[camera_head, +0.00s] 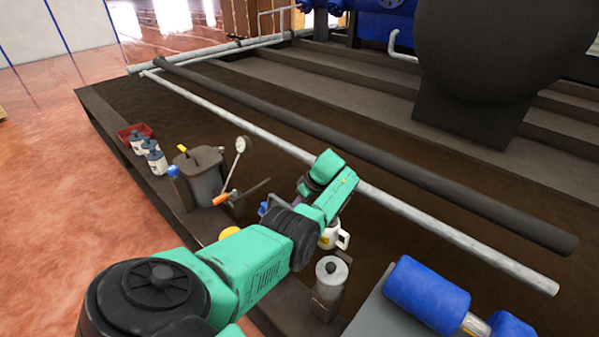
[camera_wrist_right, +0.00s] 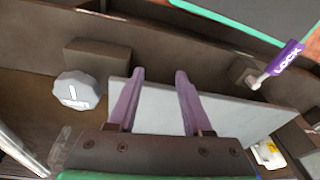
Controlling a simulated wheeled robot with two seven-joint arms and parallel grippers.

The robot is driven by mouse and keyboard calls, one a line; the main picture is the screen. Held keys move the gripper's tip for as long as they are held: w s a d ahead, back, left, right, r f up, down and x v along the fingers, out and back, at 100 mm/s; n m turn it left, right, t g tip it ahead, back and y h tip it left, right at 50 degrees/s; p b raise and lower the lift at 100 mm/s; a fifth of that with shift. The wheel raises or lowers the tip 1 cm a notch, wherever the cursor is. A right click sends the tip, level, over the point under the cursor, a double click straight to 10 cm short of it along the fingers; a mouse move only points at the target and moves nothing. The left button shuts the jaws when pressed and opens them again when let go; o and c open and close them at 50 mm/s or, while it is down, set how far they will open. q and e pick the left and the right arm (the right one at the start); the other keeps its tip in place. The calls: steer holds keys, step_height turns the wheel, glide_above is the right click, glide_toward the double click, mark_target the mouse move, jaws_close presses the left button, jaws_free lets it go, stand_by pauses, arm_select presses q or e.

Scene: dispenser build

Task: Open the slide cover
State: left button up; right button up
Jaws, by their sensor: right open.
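In the right wrist view, a flat pale grey panel (camera_wrist_right: 232,116), which may be the slide cover, lies in a dark brown housing. My right gripper (camera_wrist_right: 160,72) is open, its two purple fingers apart over the panel. Nothing is held between them, and I cannot tell whether they touch it. A purple LOCK tag (camera_wrist_right: 288,57) on a lever is right of the panel. A grey knob (camera_wrist_right: 77,91) with a white mark is left of it. In the head view, my green arm hides most of the gripper and the panel. My left gripper is not in view.
A white mug (camera_head: 331,238), a metal canister (camera_head: 330,275) and a blue roller (camera_head: 428,294) are close on the right. A long pale pipe (camera_head: 440,232) runs behind.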

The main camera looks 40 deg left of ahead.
steer(key=f, duration=0.1)
steer(key=f+p, duration=0.1)
steer(key=f, duration=0.1)
steer(key=f+p, duration=0.1)
steer(key=f, duration=0.1)
steer(key=shift+w+d+f, duration=0.25)
steer(key=shift+w, duration=0.05)
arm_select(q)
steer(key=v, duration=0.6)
arm_select(e)
steer(key=shift+f, duration=0.2)
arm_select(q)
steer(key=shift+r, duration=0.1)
